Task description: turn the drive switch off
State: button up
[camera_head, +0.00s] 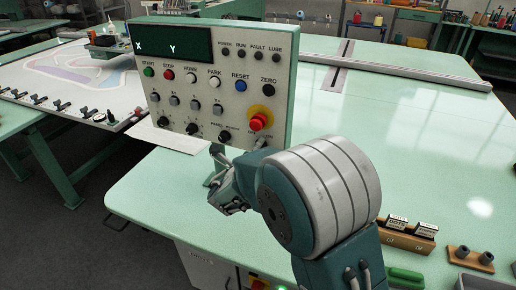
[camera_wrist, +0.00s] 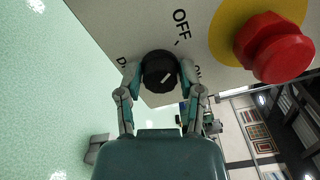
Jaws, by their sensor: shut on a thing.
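The drive switch is a black round knob (camera_wrist: 157,73) with a white pointer mark, on the pale face of the control panel (camera_head: 278,75). In the wrist view the pointer slants up and right. The label OFF stands above it, and a partly hidden ON is to its right. Exactly which label the pointer meets is hard to tell. My gripper (camera_wrist: 161,68) is shut on the knob, one finger on each side. In the head view my gripper (camera_head: 240,158) is at the panel's lower right corner, and my arm partly hides the switch.
A red emergency button (camera_head: 258,122) on a yellow disc sits just above the switch; it also shows close by in the wrist view (camera_wrist: 275,48). Several buttons and knobs fill the panel. A wooden block (camera_head: 404,238) stands on the green table (camera_head: 430,150) at right.

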jog(key=shift+a+f, duration=0.1)
jog(key=shift+a, duration=0.05)
jog(key=o, duration=1.1)
jog(key=shift+w+a, duration=0.1)
jog(key=shift+o, duration=0.2)
jog(key=v, duration=1.2)
